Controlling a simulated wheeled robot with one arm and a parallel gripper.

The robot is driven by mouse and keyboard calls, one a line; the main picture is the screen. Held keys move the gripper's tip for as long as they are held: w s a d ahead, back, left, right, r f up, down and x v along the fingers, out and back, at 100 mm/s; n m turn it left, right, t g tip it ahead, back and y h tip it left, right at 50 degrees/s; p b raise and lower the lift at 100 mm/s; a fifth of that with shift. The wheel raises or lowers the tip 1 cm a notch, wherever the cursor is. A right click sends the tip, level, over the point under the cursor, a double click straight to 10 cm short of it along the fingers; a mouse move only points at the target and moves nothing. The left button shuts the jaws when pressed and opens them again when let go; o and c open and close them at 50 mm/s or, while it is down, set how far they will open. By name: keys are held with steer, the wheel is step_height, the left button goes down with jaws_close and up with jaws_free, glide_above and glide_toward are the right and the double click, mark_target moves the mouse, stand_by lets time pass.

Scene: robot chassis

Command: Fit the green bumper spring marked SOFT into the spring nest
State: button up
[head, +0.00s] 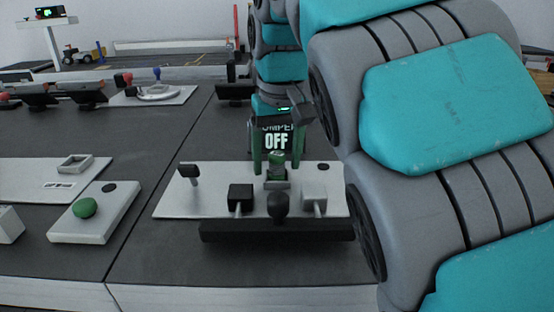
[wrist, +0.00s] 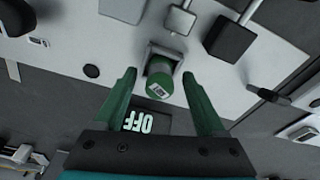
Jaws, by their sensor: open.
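The green bumper spring (head: 277,159) is a short cylinder standing upright at the grey spring nest (head: 277,183) on the white plate. In the wrist view the spring (wrist: 160,82) has a small white label on its end, too small to read, and its far end meets the square nest (wrist: 152,50). I cannot tell how deep it sits. My gripper (head: 276,163) is open, with one green finger on each side of the spring. In the wrist view there are gaps between both fingertips (wrist: 159,75) and the spring.
A black bumper bar (head: 330,231) lies along the plate's front, with a black block (head: 241,197) and a white block (head: 314,195) flanking the nest. A black peg (head: 189,172) stands at left. An OFF sign (head: 277,140) is behind. A white block with a green dome (head: 85,207) is left.

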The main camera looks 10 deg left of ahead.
mark_target(279, 157)
steer(key=shift+r, duration=0.75)
steer(key=r+p, duration=0.1)
steer(key=r, duration=0.1)
steer(key=r+p, duration=0.1)
steer(key=r, duration=0.1)
steer(key=s+r+p, duration=0.1)
steer(key=r+p, duration=0.1)
steer(key=shift+d, duration=0.25)
steer(key=shift+f, duration=0.1)
